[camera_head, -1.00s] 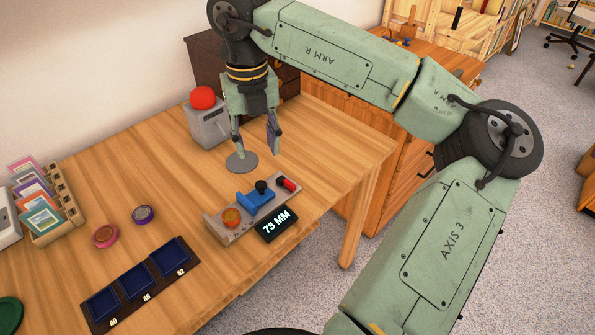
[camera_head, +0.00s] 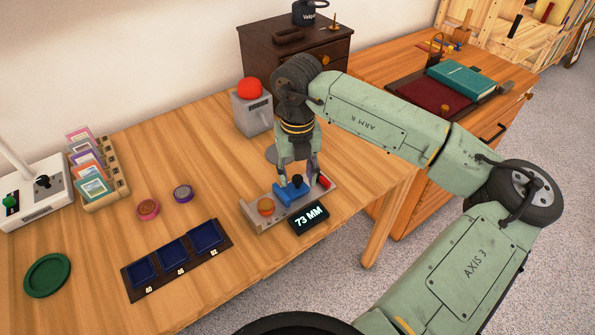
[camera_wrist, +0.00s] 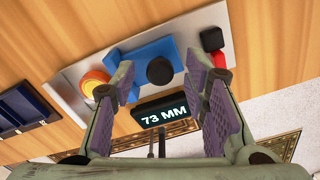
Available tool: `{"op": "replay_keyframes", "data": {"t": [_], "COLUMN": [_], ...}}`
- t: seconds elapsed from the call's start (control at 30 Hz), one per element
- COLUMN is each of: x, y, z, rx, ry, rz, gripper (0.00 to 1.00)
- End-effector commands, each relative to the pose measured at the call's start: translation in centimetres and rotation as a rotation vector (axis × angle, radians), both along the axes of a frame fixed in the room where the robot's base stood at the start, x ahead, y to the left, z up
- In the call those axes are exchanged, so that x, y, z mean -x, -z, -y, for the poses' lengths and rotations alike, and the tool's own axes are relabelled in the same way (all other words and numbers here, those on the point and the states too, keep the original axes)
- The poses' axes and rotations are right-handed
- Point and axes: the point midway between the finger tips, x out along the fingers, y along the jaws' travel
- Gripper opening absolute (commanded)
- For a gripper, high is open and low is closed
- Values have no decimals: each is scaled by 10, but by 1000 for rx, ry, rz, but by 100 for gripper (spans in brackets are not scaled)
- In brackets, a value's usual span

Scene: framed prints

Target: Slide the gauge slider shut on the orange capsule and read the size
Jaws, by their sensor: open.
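The gauge (camera_head: 257,222) is a grey bar near the table's right edge. The orange capsule (camera_head: 265,206) sits at its left end and also shows in the wrist view (camera_wrist: 95,82). The blue slider (camera_head: 290,193) with its black knob (camera_wrist: 160,71) is right of the capsule; a gap between them cannot be made out clearly. The display (camera_head: 309,218) reads 73 MM. My gripper (camera_head: 298,178) is open above the slider, pointing down, its purple-padded fingers on either side of the knob in the wrist view. Contact with the knob cannot be told.
A red block (camera_head: 324,182) is at the gauge's right end. A grey box with a red button (camera_head: 250,89) stands behind. A tray (camera_head: 188,271) with blue compartments marked 40, 46 and 52 lies front left. Two round capsules (camera_head: 148,209) lie on bare table between.

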Motion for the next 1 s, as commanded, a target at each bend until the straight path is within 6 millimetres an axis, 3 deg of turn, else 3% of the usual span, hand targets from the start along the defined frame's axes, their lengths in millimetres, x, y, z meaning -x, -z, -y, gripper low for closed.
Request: {"op": "replay_keyframes", "data": {"t": [0.1,0.63,1.0], "x": [0,0,20], "y": [0,0,2], "z": [0,0,-29], "rx": [0,0,0], "ry": [0,0,-2], "rz": [0,0,2], "gripper": [40,5,5]}}
